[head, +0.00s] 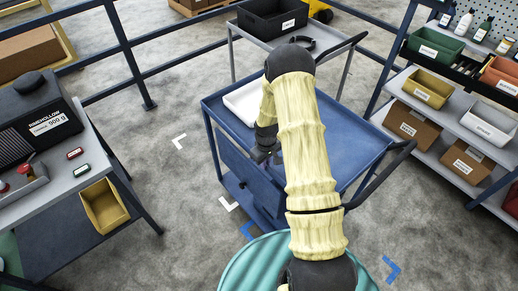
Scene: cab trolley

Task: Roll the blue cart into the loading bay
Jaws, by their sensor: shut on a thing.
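The blue cart (302,136) stands in the middle of the head view, with a dark push handle (385,178) on its right side. A white tray (243,103) lies on its top, partly behind my arm. My gripper (266,157) is shut on the cart at the near-left edge of its top; the exact contact is small and dark. My arm hides much of the cart's middle. Blue corner marks (391,269) and white corner marks (229,204) lie on the floor around the cart; I cannot tell which bound the loading bay.
A workbench (92,150) with a scale and yellow bin stands left. A grey trolley (243,56) with a black bin is behind the cart. Shelves with bins and boxes (413,123) stand right. A blue railing (125,50) runs behind. Floor between bench and cart is clear.

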